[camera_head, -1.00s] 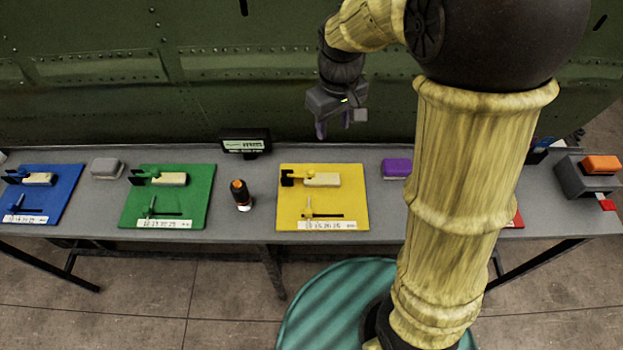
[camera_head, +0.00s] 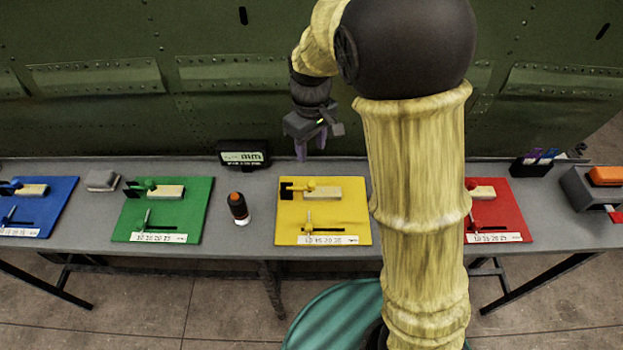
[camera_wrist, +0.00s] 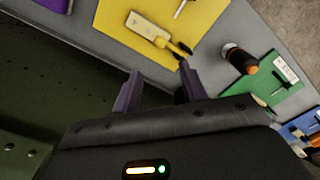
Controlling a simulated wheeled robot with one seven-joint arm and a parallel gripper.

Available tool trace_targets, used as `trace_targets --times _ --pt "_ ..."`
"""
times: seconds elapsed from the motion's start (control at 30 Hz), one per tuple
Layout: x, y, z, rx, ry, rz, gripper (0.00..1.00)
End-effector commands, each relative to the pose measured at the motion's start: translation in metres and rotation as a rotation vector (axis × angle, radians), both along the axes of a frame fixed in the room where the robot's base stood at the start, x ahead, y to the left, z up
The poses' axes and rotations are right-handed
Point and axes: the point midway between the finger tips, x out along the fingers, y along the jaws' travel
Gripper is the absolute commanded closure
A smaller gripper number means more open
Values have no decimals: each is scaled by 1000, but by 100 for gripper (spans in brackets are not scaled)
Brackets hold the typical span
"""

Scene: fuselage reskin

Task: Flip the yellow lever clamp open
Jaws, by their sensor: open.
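The yellow board (camera_head: 350,222) lies on the grey bench in front of me. Near its back edge is a lever clamp with a black base and a yellow lever (camera_head: 311,185), beside a cream block (camera_head: 327,193). In the wrist view the yellow lever (camera_wrist: 178,47) shows beyond the fingertips, with its dark tip toward my gripper. My gripper (camera_head: 312,150) is open and empty, above the back of the bench, behind the yellow board and apart from the clamp. Its two purple fingers (camera_wrist: 160,80) also show in the wrist view.
Similar boards, green (camera_head: 195,220), blue (camera_head: 60,210) and red (camera_head: 512,215), lie along the bench. A black-and-orange cylinder (camera_head: 238,205) stands left of the yellow board. A small display (camera_head: 243,154) stands behind. The green riveted panel (camera_head: 150,110) rises close behind my gripper.

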Motion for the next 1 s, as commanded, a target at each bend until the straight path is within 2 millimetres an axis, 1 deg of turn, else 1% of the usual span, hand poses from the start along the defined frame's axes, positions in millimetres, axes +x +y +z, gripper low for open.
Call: trace_targets --times 0.03,0.1,0.6,0.7,0.8,1.0 --pt "-1 0 -10 -2 5 -1 57" --pt "-1 0 -23 -2 5 0 57" --pt "-1 -1 -110 -3 3 0 57" --pt "-1 0 -122 -1 2 -1 57" --pt "-1 0 -129 -1 1 0 57" --pt "-1 0 -131 0 -1 1 57"
